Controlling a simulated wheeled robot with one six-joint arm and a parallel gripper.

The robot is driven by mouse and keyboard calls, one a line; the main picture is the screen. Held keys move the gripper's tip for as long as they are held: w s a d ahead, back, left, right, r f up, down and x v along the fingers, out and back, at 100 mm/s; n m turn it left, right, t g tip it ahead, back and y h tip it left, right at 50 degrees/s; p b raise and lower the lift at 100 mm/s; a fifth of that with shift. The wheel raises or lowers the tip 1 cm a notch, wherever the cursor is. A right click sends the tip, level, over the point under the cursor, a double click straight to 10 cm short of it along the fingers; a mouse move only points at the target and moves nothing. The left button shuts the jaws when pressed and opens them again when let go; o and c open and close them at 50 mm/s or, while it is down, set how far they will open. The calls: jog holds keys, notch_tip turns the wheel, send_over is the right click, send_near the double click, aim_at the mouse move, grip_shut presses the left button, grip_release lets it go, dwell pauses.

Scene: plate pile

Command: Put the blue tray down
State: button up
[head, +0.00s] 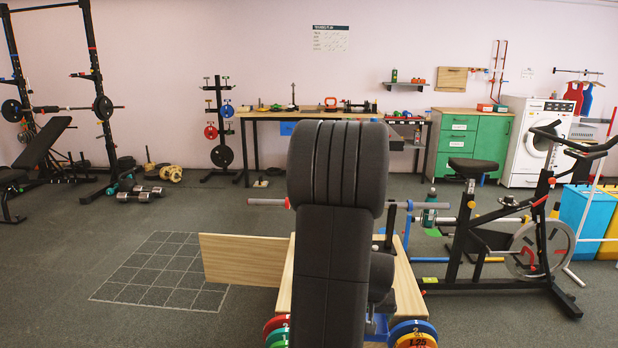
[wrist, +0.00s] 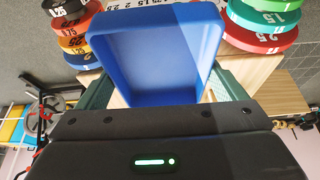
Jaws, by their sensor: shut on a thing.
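The blue tray (wrist: 152,98) fills the upper middle of the wrist view, its shallow inside facing the camera. My gripper (wrist: 158,88) has its dark green fingers on either side of the tray and is shut on it. The part of the tray I see is empty. Wooden surface shows behind and beside the tray; whether the tray touches it I cannot tell. In the head view my own dark arm hides the gripper and most of what lies in front of me. A small blue patch beside the arm there is too hidden to name.
A wooden top (head: 408,285) shows around my arm, with coloured weight plates at left (head: 277,330) and right (head: 414,334). Plate stacks flank the tray in the wrist view, left (wrist: 75,35) and right (wrist: 265,35). An exercise bike (head: 480,235) stands right. Gridded floor (head: 160,272) at left is clear.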

jog(key=w+a+n, duration=0.1)
jog(key=w+a, duration=0.1)
jog(key=a, duration=0.6)
jog(key=w+a, duration=0.3)
jog(key=a, duration=0.4)
notch_tip(320, 180, up, 9)
jog(key=w+p, duration=0.2)
jog(key=p, duration=1.2)
jog(key=shift+w+d+f+y+p, duration=0.2)
jog(key=shift+y+p, duration=0.1)
jog(key=shift+p, duration=0.1)
jog(key=shift+a, duration=0.1)
